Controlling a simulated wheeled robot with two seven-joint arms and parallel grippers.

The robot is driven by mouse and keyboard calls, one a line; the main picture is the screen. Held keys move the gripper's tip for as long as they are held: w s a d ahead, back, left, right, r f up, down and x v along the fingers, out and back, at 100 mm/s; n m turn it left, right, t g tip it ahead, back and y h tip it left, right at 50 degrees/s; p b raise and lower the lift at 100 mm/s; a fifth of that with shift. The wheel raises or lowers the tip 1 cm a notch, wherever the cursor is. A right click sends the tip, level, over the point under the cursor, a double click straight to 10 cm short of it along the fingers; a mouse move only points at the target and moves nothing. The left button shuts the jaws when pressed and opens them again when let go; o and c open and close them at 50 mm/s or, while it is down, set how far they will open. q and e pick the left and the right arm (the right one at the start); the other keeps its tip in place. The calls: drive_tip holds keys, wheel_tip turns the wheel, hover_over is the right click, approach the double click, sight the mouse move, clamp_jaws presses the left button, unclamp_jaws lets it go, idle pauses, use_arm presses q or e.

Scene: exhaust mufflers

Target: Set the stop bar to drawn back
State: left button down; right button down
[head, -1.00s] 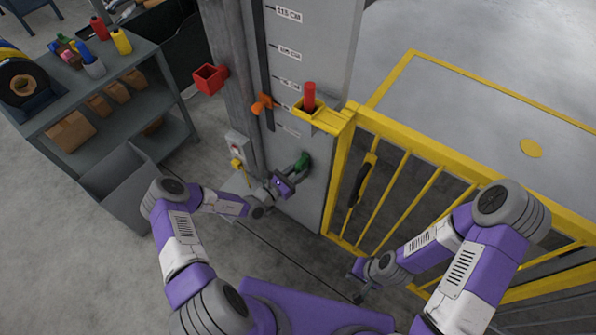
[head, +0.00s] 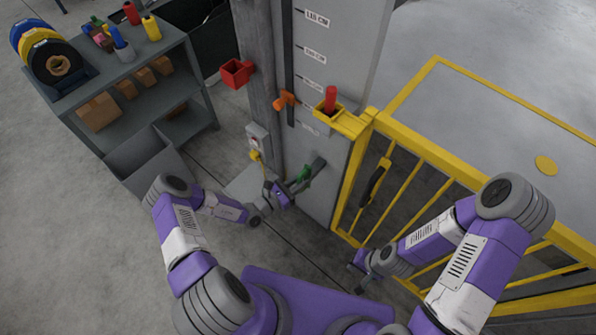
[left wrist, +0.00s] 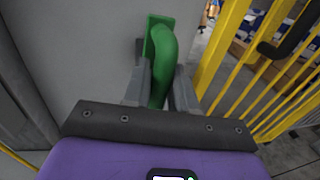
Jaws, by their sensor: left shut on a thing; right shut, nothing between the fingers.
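The green handle (head: 304,174) is in front of the grey post's lower face in the head view, with a dark bar (head: 317,166) showing between it and the post. I take this to be the stop bar. My left gripper (head: 288,190) is shut on the green handle. In the left wrist view the curved green handle (left wrist: 162,62) runs between the two grey fingers (left wrist: 160,88), its upper end at a green plate by the post. My right gripper (head: 356,270) is shut and empty, low beside the yellow gate, its fingertips small in view.
A yellow barred gate (head: 430,155) stands right of the post. A red pin (head: 330,98) stands in the yellow bracket on top. An orange lever (head: 284,99), a red open box (head: 237,73) and a switch box (head: 257,135) are on the post. A shelf (head: 150,75) is at left.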

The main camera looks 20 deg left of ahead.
use_arm(q)
drive_tip(key=shift+s+f, duration=0.1)
drive_tip(key=shift+s, duration=0.1)
drive_tip(key=c, duration=1.3)
unclamp_jaws()
drive_tip(key=shift+c, duration=0.2)
drive_tip(key=shift+o, duration=1.3)
drive_tip(key=shift+s+a, duration=0.1)
drive_tip(key=shift+a, duration=0.05)
drive_tip(key=p+v, duration=0.1)
drive_tip(key=v, duration=0.6)
drive_tip(key=shift+s, duration=0.2)
